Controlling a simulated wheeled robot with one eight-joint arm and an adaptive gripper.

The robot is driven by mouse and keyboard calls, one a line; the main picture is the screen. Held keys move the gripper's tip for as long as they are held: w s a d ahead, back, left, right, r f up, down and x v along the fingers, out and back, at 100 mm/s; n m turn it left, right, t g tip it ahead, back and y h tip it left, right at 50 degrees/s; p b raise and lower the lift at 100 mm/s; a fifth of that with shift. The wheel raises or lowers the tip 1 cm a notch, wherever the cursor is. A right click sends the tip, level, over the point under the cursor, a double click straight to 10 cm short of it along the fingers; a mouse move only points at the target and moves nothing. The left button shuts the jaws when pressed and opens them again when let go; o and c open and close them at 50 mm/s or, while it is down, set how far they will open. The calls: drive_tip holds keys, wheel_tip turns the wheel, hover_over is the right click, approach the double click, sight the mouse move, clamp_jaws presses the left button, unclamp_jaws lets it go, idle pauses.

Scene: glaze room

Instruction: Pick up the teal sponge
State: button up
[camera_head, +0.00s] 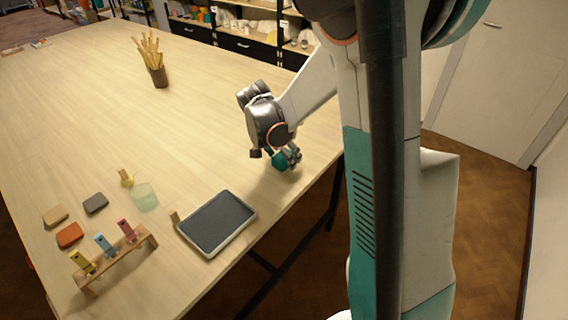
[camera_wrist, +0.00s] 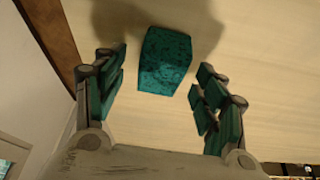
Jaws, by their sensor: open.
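The teal sponge (camera_wrist: 165,62) is a small dark teal block lying on the pale wooden table. In the wrist view it sits between and slightly beyond the two fingers of my gripper (camera_wrist: 160,88), with a clear gap on each side. My gripper has teal finger pads and is open and empty. In the head view my gripper (camera_head: 287,158) is low over the table's right edge. A bit of the sponge (camera_head: 279,160) shows there, partly hidden by the fingers.
A grey tablet-like tray (camera_head: 217,223) lies nearer the front edge. A wooden rack (camera_head: 117,259) with colored tags, an orange block (camera_head: 70,235), a grey block (camera_head: 95,203) and a clear greenish cup (camera_head: 145,197) are at left. A brown pot (camera_head: 159,77) of sticks stands farther back.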

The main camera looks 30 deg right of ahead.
drive_tip(key=shift+w+d+f, duration=0.1)
drive_tip(key=shift+d+f, duration=0.05)
drive_tip(key=shift+f, duration=0.45)
drive_tip(key=shift+r, duration=0.1)
drive_tip(key=c, duration=1)
drive_tip(key=shift+o, duration=0.2)
drive_tip(key=shift+r, duration=0.1)
wheel_tip(320, 180, up, 20)
drive_tip(key=p, duration=0.6)
drive_tip(key=shift+o, duration=0.2)
